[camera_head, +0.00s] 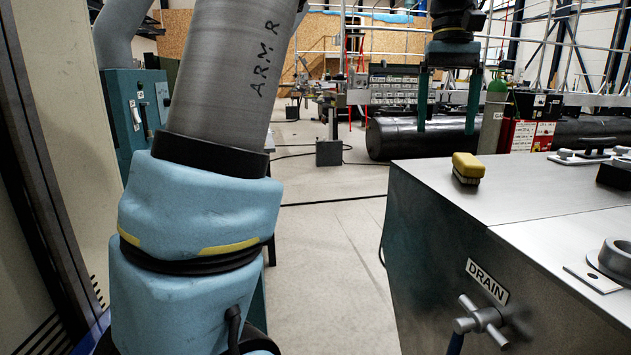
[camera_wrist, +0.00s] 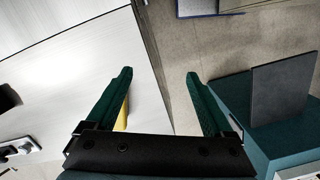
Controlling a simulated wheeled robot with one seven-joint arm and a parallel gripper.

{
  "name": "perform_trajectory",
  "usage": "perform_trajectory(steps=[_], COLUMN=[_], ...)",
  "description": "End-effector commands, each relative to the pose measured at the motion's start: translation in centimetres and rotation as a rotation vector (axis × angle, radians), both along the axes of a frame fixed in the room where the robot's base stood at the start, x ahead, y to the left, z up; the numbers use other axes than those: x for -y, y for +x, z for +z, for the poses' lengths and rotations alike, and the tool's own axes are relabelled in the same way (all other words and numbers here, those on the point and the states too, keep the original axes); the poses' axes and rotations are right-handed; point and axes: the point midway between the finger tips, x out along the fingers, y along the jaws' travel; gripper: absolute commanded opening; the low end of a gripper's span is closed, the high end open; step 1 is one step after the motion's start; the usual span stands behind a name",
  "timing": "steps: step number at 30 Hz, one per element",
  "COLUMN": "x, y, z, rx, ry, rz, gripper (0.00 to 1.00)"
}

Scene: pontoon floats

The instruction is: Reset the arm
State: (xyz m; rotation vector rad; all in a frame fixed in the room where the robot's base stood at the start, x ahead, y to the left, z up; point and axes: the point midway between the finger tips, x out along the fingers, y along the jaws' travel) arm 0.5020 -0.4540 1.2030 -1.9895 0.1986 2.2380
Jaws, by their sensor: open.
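My gripper (camera_head: 447,131) hangs at the upper right of the head view, fingers pointing down, with a wide empty gap between its two green fingers. It is open, and its fingertips appear above the far left part of the metal bench (camera_head: 560,190). In the wrist view my gripper (camera_wrist: 159,75) also shows nothing between the fingers. My grey and blue arm, marked "ARM R", fills the left half of the head view.
A yellow brush (camera_head: 467,166) lies near the bench's left edge; the left finger partly hides it in the wrist view (camera_wrist: 122,116). A valve handle (camera_head: 483,321) sticks out below the DRAIN label. A metal ring (camera_head: 618,258) stands at right. Floor left of the bench is clear.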

Motion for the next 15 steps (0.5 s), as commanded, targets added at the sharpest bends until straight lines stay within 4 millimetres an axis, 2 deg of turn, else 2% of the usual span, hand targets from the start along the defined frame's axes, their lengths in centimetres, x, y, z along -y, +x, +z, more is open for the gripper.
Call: perform_trajectory(steps=[8,11,15], x=[-3.1,-4.9,-8.3], y=[1.8,2.5,3.4], z=[-3.6,-5.4,-8.7], rx=[0.023,0.037,0.064], ry=[-0.014,-0.021,-0.032], rz=[0.019,0.029,0.043], gripper=[0.86,0.86,0.86])
